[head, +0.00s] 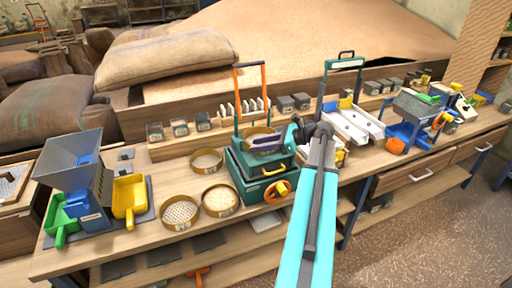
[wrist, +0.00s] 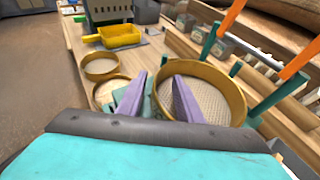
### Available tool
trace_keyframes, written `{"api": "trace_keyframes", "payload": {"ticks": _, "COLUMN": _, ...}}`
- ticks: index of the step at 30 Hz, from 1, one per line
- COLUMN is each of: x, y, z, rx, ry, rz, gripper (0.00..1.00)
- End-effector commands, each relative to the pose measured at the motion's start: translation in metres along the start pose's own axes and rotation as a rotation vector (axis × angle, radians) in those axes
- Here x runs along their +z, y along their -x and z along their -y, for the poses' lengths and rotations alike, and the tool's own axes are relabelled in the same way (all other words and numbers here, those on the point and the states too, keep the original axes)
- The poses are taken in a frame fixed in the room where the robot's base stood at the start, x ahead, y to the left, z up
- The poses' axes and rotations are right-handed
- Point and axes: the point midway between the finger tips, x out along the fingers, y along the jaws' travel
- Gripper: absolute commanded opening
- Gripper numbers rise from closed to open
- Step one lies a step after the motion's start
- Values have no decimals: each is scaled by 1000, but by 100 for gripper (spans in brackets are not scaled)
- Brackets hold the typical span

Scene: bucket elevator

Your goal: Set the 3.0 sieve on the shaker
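A round sieve with a tan rim and mesh floor (wrist: 222,82) is at the top of the green shaker (head: 250,172), inside its frame; it also shows in the head view (head: 260,130). It looks level; I cannot tell whether it is fully seated. My gripper's purple fingers (wrist: 158,80) stand apart on either side of the sieve's near rim, one inside and one outside, with gaps showing. In the head view my gripper (head: 266,143) is over the shaker. The size marks are too small to read, so I cannot tell which sieve is 3.0.
Several sieves stand on the bench left of the shaker: one at the back (head: 206,161), a coarse one (head: 180,213) and another (head: 221,201) in front. A yellow scoop (head: 130,198) and grey hopper (head: 75,160) are farther left. The shaker's orange-topped upright frame (head: 265,90) rises close behind the gripper.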

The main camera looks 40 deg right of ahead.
Motion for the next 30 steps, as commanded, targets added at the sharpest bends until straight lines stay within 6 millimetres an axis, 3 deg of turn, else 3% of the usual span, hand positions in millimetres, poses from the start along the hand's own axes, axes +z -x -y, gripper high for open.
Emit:
{"api": "trace_keyframes", "payload": {"ticks": 18, "x": -1, "y": 92, "z": 1, "rx": -1, "ry": 1, "rz": 0, "gripper": 32}}
{"api": "trace_keyframes", "payload": {"ticks": 30, "x": 0, "y": 106, "z": 0, "rx": 0, "ry": 1, "rz": 0, "gripper": 32}}
